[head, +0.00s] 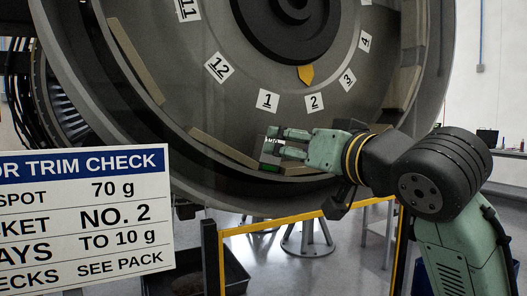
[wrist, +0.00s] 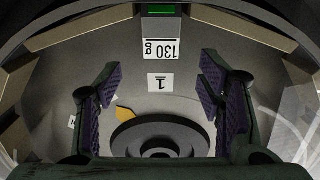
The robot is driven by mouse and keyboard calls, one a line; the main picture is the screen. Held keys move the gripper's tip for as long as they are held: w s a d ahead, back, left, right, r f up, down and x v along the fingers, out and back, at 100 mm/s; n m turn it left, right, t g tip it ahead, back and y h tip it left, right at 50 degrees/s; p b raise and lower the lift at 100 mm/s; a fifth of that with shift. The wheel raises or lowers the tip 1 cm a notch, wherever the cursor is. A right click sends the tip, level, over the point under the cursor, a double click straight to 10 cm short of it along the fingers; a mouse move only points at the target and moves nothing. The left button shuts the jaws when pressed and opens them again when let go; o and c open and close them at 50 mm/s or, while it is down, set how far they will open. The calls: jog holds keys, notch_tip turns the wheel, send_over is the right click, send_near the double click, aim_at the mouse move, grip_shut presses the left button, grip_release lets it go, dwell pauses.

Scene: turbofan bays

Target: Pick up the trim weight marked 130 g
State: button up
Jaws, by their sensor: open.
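The trim weight marked 130 g (wrist: 162,48) shows at top centre in the wrist view. It has a white label face and a green patch (wrist: 161,10) at its outer end. My gripper (wrist: 160,72) is open, with a dark ribbed finger on each side and nothing between them; the weight lies just beyond the fingertips, centred between them. In the head view my gripper (head: 270,140) is at the lower inner rim of the fan casing. A small green patch (head: 271,168) shows just below the fingertips there; the weight's label is not readable in that view.
The round casing (head: 200,110) has numbered tags, including 1 (head: 267,101) and 2 (head: 314,102), and a yellow pointer (head: 306,74). Tan strips (head: 222,148) line its rim. A trim check sign (head: 85,215) stands front left, and a yellow rail (head: 270,227) runs below.

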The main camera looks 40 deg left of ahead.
aim_at(268, 163)
jog(key=p+x, duration=0.1)
jog(key=x, duration=0.2)
jog(key=p+x, duration=0.1)
jog(key=x, duration=0.2)
jog(key=p+x, duration=0.1)
jog(key=x, duration=0.2)
jog(key=shift+s+f, duration=0.15)
jog(key=shift+f, duration=0.15)
jog(key=shift+c, duration=0.2)
jog(key=c, duration=1.3)
jog(key=shift+r, duration=0.1)
